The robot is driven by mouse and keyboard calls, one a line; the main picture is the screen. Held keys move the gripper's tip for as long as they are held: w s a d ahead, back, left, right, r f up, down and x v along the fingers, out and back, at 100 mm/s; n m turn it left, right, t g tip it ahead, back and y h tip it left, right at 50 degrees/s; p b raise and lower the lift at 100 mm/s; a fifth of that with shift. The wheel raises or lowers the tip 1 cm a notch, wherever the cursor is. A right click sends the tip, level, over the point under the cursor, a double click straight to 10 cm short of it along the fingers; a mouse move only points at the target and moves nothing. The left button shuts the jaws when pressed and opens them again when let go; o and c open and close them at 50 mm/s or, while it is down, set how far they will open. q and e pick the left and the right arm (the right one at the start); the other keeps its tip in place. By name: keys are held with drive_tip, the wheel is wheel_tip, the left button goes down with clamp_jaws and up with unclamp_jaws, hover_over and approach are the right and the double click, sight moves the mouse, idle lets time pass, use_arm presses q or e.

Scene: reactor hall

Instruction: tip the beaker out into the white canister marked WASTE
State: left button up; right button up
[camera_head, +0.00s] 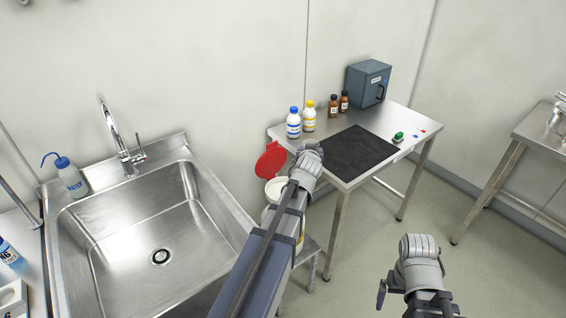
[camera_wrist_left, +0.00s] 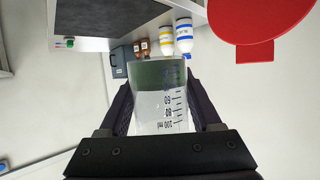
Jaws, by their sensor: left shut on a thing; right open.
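The clear beaker (camera_wrist_left: 158,112) with dark graduation marks is between the fingers of my left gripper (camera_wrist_left: 162,90), which is shut on it. A grey-green band shows at its far end; I cannot tell whether this is liquid. In the head view the beaker is hidden by my left wrist, which is near the table's front left corner. The white canister (camera_head: 274,187) stands left of the table, its red lid (camera_head: 270,160) swung up. My arm hides much of the canister, including its marking. The lid also shows in the left wrist view (camera_wrist_left: 256,20). My right gripper (camera_head: 418,275) is open, over the floor.
The steel table (camera_head: 399,122) carries a black mat (camera_head: 357,153), a blue-capped bottle (camera_head: 293,125), a yellow-capped bottle (camera_head: 309,117), two brown bottles, a grey box (camera_head: 368,82) and a green button (camera_head: 398,137). A sink (camera_head: 160,215) is at left.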

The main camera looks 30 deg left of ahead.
use_arm(q)
drive_tip(key=shift+n+y, duration=0.3)
drive_tip(key=shift+y, duration=0.2)
drive_tip(key=d+f+b, duration=0.3)
drive_tip(key=shift+w+f, duration=0.35)
drive_tip(key=shift+f, duration=0.05)
use_arm(e)
wheel_tip(320, 180, down, 4)
drive_tip(key=shift+f, duration=0.1)
use_arm(q)
drive_tip(key=shift+a+r, duration=0.1)
drive_tip(key=shift+r, duration=0.05)
use_arm(e)
drive_tip(key=shift+r, duration=0.2)
